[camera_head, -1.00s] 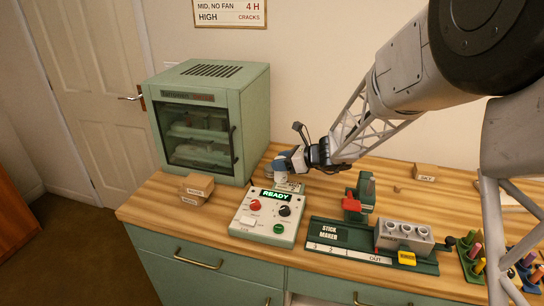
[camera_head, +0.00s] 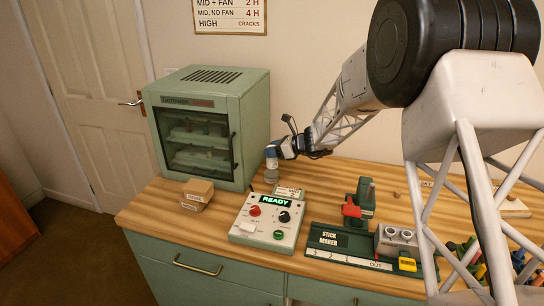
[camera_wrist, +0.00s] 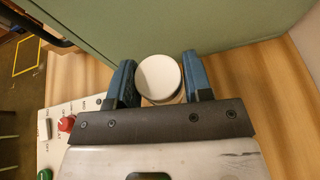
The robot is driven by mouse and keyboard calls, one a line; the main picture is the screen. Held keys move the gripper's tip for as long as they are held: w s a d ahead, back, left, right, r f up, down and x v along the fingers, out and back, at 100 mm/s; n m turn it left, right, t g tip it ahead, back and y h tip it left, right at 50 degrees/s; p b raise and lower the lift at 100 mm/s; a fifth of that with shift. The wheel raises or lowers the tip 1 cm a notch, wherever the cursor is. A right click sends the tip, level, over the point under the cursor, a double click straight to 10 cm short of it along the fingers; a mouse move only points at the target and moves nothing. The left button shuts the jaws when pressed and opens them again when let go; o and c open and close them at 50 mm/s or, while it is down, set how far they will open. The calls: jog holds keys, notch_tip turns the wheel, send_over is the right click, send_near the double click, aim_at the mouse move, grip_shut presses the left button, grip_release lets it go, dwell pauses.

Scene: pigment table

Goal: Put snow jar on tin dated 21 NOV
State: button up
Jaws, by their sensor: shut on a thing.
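My gripper (camera_head: 272,158) is shut on a small pale jar (camera_head: 271,175), beside the green cabinet's right front corner. In the wrist view a round white lid (camera_wrist: 158,77) sits between my two blue fingertips (camera_wrist: 160,85). The jar's label does not show, so I cannot tell that it is the snow jar. The jar's base seems close to the worktop, but I cannot tell if it touches. I cannot make out a tin dated 21 NOV in either view.
The green cabinet (camera_head: 237,110) stands left, its glass door shut. A control panel reading READY (camera_head: 267,222) and a small labelled item (camera_head: 289,191) are near the jar. The stick maker (camera_head: 345,240) is further right.

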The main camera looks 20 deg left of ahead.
jog(key=shift+w+a, duration=0.4)
jog(key=shift+w, duration=0.4)
jog(key=shift+f, duration=0.1)
grip_shut()
jog(key=shift+f, duration=1.75)
jog(key=o, duration=1.2)
grip_release()
jog(key=shift+c, duration=0.2)
jog(key=shift+d, duration=0.1)
jog(key=v, duration=1.2)
